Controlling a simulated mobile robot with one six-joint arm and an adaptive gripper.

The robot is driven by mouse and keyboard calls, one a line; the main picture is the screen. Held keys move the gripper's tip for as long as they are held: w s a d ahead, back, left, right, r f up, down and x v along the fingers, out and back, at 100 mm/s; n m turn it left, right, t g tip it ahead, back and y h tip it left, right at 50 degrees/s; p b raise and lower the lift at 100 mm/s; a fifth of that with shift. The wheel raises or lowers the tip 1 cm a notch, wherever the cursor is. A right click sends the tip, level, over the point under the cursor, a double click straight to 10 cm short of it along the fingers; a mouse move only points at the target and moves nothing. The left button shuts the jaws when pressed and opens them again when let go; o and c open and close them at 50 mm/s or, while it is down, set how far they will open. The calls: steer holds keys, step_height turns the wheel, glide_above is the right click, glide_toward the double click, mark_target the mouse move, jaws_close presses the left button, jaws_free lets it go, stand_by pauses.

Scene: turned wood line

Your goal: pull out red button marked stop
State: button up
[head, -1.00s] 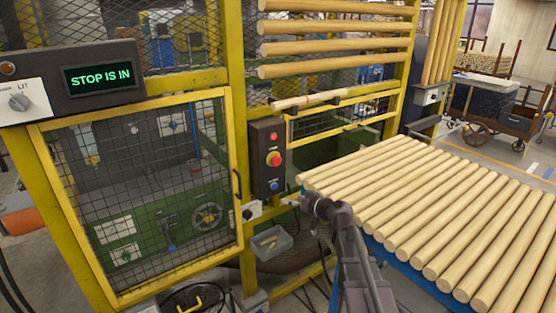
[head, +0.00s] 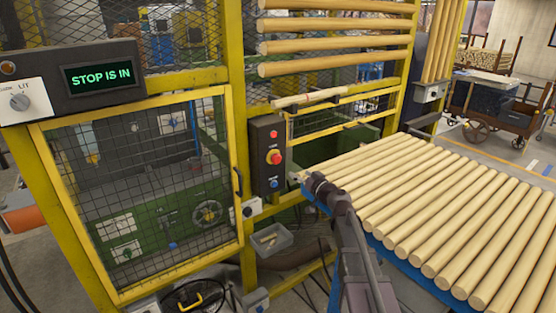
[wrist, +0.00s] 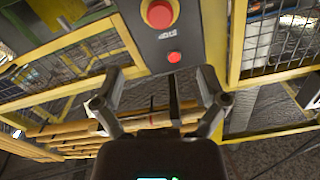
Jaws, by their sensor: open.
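The red stop button (head: 274,157), a mushroom head on a yellow surround, is on the dark control box (head: 263,172) fixed to the yellow post. It shows at the top edge of the wrist view (wrist: 158,12), partly cut off. A smaller red button (head: 273,134) sits above it and also shows in the wrist view (wrist: 174,57), which looks upside down. My gripper (head: 296,178) is just right of the box's lower part. In the wrist view its fingers (wrist: 160,80) are spread and empty, apart from both buttons. A display (head: 101,78) reads "STOP IS IN".
A blue button (head: 274,183) is low on the box. A mesh guard door (head: 236,200) stands at left. Wooden rods lie on a blue-framed table (head: 425,283) beside my arm, and more rods hang above. A small grey tray (head: 285,240) is below the box.

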mark_target(278, 159)
steer(key=x, duration=1.3)
steer(key=shift+w+a, duration=0.15)
jaws_close()
steer(key=shift+v, duration=0.95)
jaws_free()
